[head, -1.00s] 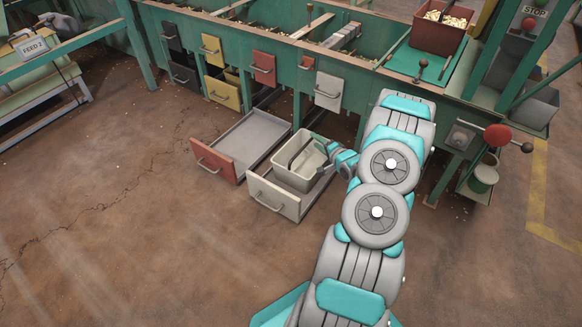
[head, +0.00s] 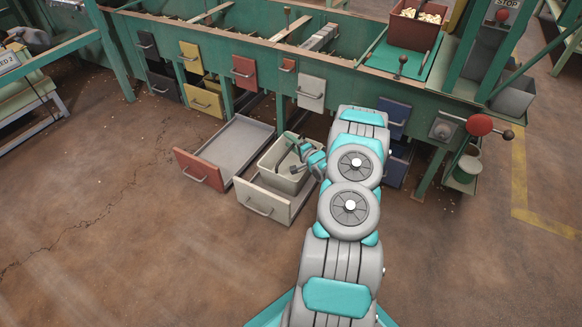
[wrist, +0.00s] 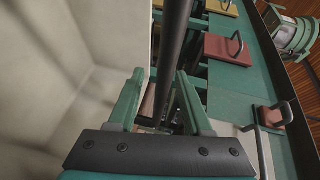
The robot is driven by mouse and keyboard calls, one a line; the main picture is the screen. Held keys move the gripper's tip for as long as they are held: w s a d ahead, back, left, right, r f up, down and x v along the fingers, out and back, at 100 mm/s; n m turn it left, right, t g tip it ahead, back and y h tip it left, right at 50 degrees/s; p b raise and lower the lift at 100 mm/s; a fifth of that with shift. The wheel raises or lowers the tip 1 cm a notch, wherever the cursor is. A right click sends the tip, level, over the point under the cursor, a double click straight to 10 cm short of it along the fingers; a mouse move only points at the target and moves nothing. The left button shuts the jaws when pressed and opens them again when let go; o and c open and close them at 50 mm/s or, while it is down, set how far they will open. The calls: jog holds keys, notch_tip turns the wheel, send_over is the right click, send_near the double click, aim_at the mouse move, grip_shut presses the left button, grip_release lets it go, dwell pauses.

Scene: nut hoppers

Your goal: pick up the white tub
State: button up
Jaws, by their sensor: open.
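The white tub (head: 281,181) stands in the pulled-out white drawer (head: 262,201). Its pale inside fills the left of the wrist view (wrist: 50,75). A dark bar handle (wrist: 174,40) runs across the tub's top. My gripper (head: 298,153) is over the right part of the tub, at the handle. In the wrist view my gripper (wrist: 160,92) has its two green fingers apart, one on each side of the dark handle. I cannot tell whether either finger touches it. The gripper hides part of the handle in the head view.
An open red drawer (head: 199,170) lies just left of the white one. The green hopper bench (head: 250,60) with shut drawers rises behind. The floor in front is clear.

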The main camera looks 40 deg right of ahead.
jog(key=shift+w, duration=0.25)
grip_shut()
dwell(1.3)
